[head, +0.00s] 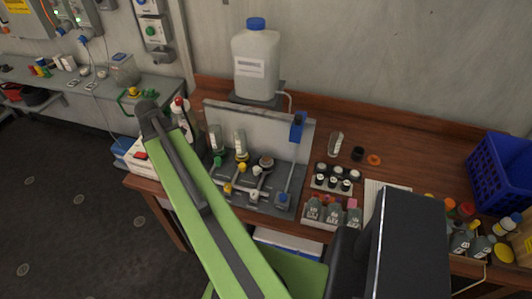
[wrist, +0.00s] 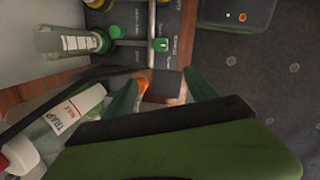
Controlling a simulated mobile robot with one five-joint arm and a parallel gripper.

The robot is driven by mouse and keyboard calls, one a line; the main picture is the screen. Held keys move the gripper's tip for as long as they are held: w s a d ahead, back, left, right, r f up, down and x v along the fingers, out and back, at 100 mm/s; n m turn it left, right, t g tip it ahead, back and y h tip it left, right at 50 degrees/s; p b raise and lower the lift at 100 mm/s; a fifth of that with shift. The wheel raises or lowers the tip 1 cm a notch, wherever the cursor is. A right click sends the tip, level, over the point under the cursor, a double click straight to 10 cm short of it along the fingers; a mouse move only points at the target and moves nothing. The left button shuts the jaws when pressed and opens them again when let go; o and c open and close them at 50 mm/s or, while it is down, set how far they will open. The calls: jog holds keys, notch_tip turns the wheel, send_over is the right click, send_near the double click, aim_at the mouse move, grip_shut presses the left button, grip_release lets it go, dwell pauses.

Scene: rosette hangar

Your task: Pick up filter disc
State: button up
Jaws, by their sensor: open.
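I cannot pick out the filter disc for certain in either view. In the head view, an orange ring (head: 374,160) and a black ring-like piece (head: 357,153) lie flat on the brown bench, right of the test rig (head: 265,190). A clear item (head: 335,143) lies to their left. My gripper (wrist: 160,88) shows in the wrist view with its green fingers apart and nothing clearly held between them. A small orange patch (wrist: 143,87) shows beside the left finger; I cannot tell what it is. In the head view my green arm hides the gripper.
A bottle labelled TRAP (wrist: 75,105) and a glass cylinder (wrist: 65,42) are at the left in the wrist view. A white jug (head: 256,65), small bottles (head: 327,212) and a blue crate (head: 503,165) occupy the bench. Bare wood (head: 405,152) is left of the crate.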

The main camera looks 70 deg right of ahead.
jog(key=s+d+r+n+g+p, duration=0.15)
jog(key=s+d+r, duration=0.25)
jog(key=s+d, duration=0.8)
jog(key=n+p, duration=0.1)
jog(key=p, duration=0.1)
send_near(266, 159)
jog(key=b+x, duration=0.1)
jog(key=b, duration=0.5)
jog(key=b+x, duration=0.1)
jog(key=b, duration=0.4)
jog(key=shift+w+f+b, duration=0.25)
jog(key=shift+f+b, duration=0.05)
jog(key=shift+b, duration=0.1)
jog(key=shift+s+d+f+b, duration=0.15)
jog(key=shift+f+b, duration=0.15)
jog(key=shift+f, duration=0.05)
jog(key=shift+r, duration=0.1)
jog(key=b+x, duration=0.5)
jog(key=shift+s, duration=0.2)
grip_shut()
jog(key=shift+r+p, duration=0.1)
jog(key=shift+p, duration=0.2)
